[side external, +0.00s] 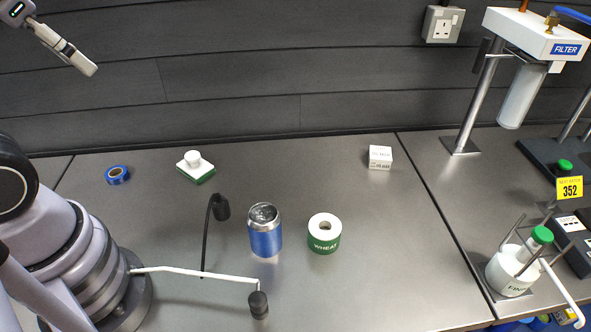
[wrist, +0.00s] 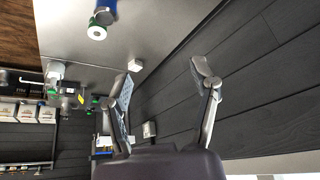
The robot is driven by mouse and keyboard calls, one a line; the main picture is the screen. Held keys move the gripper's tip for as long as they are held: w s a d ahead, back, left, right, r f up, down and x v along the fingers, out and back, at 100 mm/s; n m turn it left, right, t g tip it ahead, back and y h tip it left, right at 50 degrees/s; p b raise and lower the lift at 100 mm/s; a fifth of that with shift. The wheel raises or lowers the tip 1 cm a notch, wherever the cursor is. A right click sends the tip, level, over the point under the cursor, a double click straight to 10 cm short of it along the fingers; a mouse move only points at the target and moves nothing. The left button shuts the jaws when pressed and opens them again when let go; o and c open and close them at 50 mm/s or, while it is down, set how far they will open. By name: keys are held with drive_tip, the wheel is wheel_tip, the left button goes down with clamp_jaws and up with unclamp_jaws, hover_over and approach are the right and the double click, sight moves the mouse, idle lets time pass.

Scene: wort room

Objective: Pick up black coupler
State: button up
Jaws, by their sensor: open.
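Two black cylindrical ends lie on the steel bench in the side view. One black piece (side external: 222,208) is at the end of a thin black hose (side external: 206,240). The other black piece (side external: 258,304) is at the end of a white tube (side external: 195,271), near the bench's front. I cannot tell which is the coupler. My gripper (side external: 80,60) is high at the upper left, far above the bench and away from both. In the wrist view my gripper (wrist: 166,76) has its fingers spread, with nothing between them. Neither black piece is clear there.
A blue can (side external: 265,232) and green-white WHEAT roll (side external: 324,234) stand right of the hose. Blue tape (side external: 117,175), a white-green block (side external: 195,168) and a small white box (side external: 380,157) sit farther back. A filter stand (side external: 475,100) is at the right. Middle-back bench is clear.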

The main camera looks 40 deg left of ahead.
drive_tip(key=w+d+f+n+g+h, duration=0.25)
drive_tip(key=w+f+g, duration=0.25)
drive_tip(key=f+g, duration=0.25)
drive_tip(key=n+h, duration=1.4)
drive_tip(key=h, duration=0.2)
approach(252, 294)
drive_tip(key=a, duration=0.2)
drive_tip(key=shift+s+a+r+y, duration=0.2)
drive_tip(key=shift+s+a+y, duration=0.05)
drive_tip(key=shift+s+a, duration=0.1)
drive_tip(key=shift+d+f+n, duration=0.1)
drive_tip(key=shift+d+n, duration=0.15)
drive_tip(key=d, duration=0.7)
drive_tip(key=shift+s+d, duration=0.3)
drive_tip(key=shift+s, duration=0.05)
drive_tip(key=shift+w+d+f, duration=0.1)
drive_tip(key=shift+d, duration=1.35)
drive_tip(key=shift+w+d+f, duration=0.1)
drive_tip(key=shift+d, duration=1.35)
